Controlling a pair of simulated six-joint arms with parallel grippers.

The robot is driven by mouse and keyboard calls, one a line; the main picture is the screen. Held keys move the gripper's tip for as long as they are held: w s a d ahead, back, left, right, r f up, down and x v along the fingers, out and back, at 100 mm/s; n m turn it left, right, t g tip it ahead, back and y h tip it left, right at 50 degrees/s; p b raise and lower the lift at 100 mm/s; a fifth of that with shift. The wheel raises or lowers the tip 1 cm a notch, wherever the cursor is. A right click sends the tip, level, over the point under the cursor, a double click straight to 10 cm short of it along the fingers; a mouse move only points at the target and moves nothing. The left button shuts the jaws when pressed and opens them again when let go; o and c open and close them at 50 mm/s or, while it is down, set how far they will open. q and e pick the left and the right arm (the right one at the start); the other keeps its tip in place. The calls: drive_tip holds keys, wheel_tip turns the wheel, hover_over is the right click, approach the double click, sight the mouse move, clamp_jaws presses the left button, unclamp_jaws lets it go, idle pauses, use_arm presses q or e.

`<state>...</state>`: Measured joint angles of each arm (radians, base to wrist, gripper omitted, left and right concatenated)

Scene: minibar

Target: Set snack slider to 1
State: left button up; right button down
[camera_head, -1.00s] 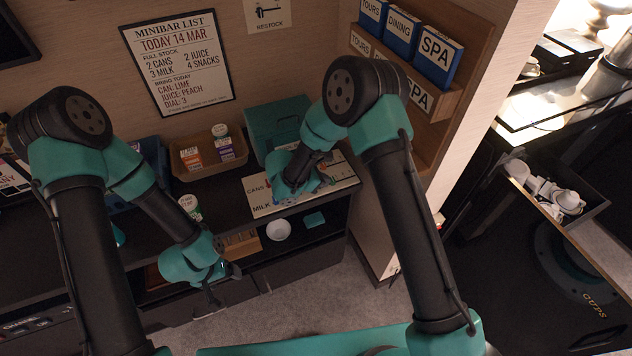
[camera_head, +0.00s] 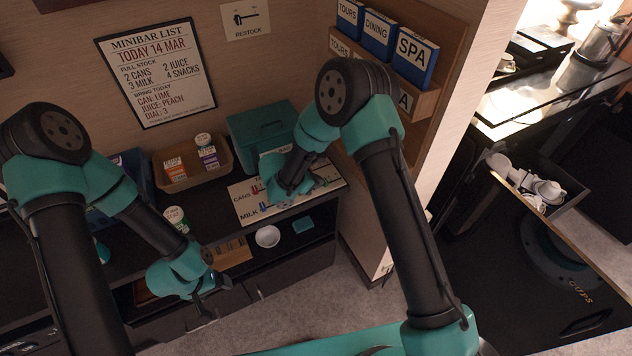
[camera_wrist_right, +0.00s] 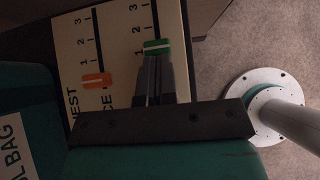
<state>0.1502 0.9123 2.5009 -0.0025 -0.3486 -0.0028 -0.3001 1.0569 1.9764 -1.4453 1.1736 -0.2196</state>
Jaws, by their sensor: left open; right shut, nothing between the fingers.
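The slider board (camera_head: 246,206) lies on the cabinet top in the head view, with CANS and MILK readable. In the right wrist view, the board (camera_wrist_right: 115,20) shows two sliders beside scales of 1, 2 and 3. The green slider knob (camera_wrist_right: 157,45) is level with its 1; its label is hidden, so I cannot read whether it is the snack slider. The orange knob (camera_wrist_right: 97,80) sits below its 1. My right gripper (camera_wrist_right: 153,62) is shut and empty, its tips at the green knob's near edge. My left gripper (camera_head: 208,292) is open and empty before the cabinet.
A teal box (camera_head: 262,130) stands behind the board. A wooden sign rack (camera_head: 450,60) is on the right wall. A white bowl (camera_head: 267,237) sits on the lower shelf.

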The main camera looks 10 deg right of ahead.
drive_tip(key=shift+s+a, duration=0.15)
drive_tip(key=shift+a, duration=0.45)
drive_tip(key=a, duration=0.2)
drive_tip(key=shift+s+a, duration=0.3)
drive_tip(key=shift+s, duration=0.05)
drive_tip(key=v, duration=1)
drive_tip(key=x, duration=0.9)
drive_tip(key=shift+d+f, duration=0.25)
drive_tip(key=d, duration=0.1)
drive_tip(key=w+d, duration=0.1)
drive_tip(key=d, duration=0.1)
drive_tip(key=shift+f, duration=0.1)
drive_tip(key=shift+w+d, duration=0.1)
drive_tip(key=shift+d, duration=0.4)
